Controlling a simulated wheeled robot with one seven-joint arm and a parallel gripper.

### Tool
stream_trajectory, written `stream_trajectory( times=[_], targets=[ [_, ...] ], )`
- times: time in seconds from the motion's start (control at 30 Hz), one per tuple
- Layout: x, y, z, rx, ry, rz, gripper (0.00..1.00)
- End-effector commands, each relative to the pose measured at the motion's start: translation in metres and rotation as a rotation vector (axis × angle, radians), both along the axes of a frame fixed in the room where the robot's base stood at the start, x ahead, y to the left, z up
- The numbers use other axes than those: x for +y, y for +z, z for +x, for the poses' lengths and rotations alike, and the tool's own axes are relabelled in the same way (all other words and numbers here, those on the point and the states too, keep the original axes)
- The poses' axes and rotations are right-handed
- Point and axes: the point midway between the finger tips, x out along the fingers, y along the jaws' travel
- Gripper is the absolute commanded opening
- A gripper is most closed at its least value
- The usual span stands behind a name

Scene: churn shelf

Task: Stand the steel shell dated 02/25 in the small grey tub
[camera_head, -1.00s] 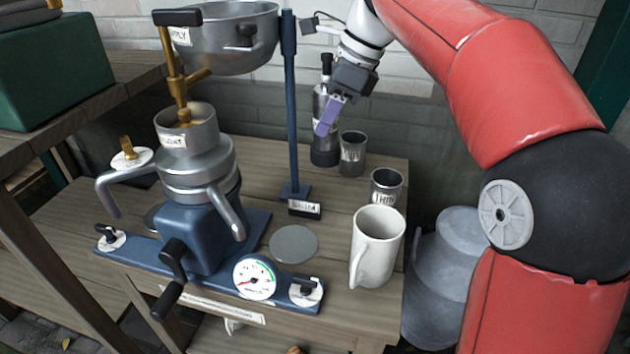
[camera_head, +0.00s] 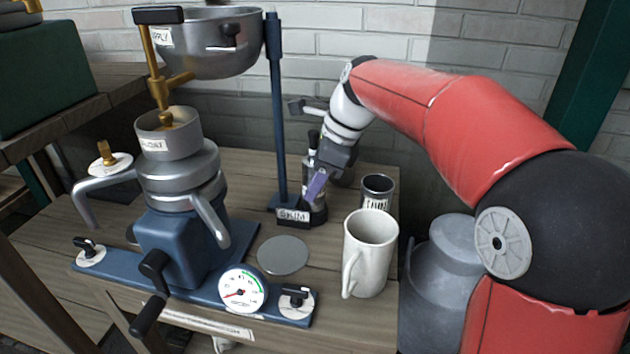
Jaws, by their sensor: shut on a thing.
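My gripper (camera_head: 317,185), with purple fingers, is at the back of the wooden bench, right of the blue post. It is shut on a tall steel cylinder (camera_head: 309,172) with a black top. The cylinder is upright, with a wider dark base (camera_head: 318,215) at its foot beside the SKIM sign. I cannot tell whether that base is part of the cylinder or touches the bench. No 02/25 date can be read, so I cannot tell if this is the named shell. I cannot single out a small grey tub.
A labelled steel cup (camera_head: 377,187) stands right of my gripper, behind a white mug (camera_head: 369,255). The blue separator (camera_head: 185,225) fills the left, with a steel bowl (camera_head: 213,45) above. A flat grey disc (camera_head: 283,255) lies mid-bench. A milk churn (camera_head: 440,275) stands right of the bench.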

Motion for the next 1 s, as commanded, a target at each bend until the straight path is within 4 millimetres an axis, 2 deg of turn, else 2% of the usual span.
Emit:
stream_trajectory(
  times=[0.17, 0.2, 0.33, 0.6, 0.73, 0.87, 1.0],
  targets=[
    [0.0, -0.002, 0.0, 0.0, 0.001, 0.0, 0.06],
    [0.0, -0.002, 0.0, 0.001, 0.0, 0.0, 0.42],
    [0.0, -0.002, 0.0, 0.001, 0.0, 0.0, 0.59],
    [0.0, -0.002, 0.0, 0.001, 0.001, 0.0, 0.6],
    [-0.002, 0.006, 0.0, 0.0, 0.0, 0.0, 0.6],
    [-0.01, 0.027, 0.001, -0.002, 0.0, 0.0, 0.6],
    [-0.022, 0.057, 0.001, -0.003, 0.0, 0.001, 0.6]
  ],
)
